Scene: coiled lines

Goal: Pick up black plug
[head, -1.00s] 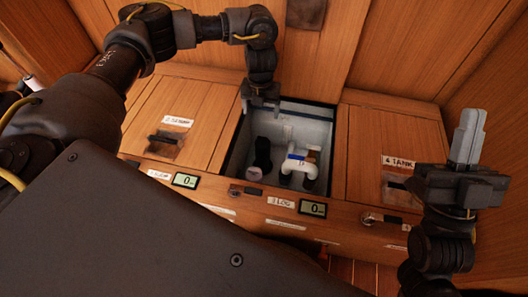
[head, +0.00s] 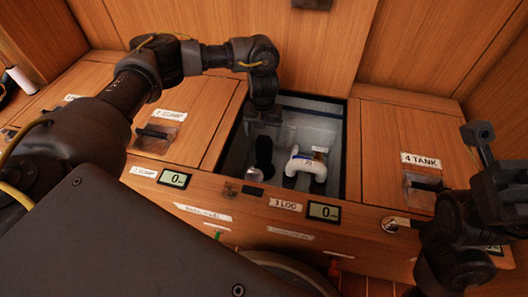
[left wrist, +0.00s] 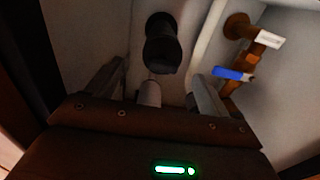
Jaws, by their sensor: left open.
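The black plug (head: 263,155) stands in the open white-lined compartment (head: 339,150), left of a white pipe fitting (head: 306,166). It is a dark cylinder and also shows at the top middle of the left wrist view (left wrist: 162,45). My left gripper (head: 265,128) reaches down into the compartment from above. Its fingers (left wrist: 157,78) are open in the left wrist view, with the plug beyond the gap between them, apart from both. My right gripper (head: 480,140) is at the right edge, away from the compartment. Its fingers are not clear.
Wooden lids flank the compartment; the right one carries a "4 TANK" label (head: 421,160). A brown pipe with a blue-handled valve (left wrist: 233,74) is close to my left gripper's right finger. The compartment walls leave little side room.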

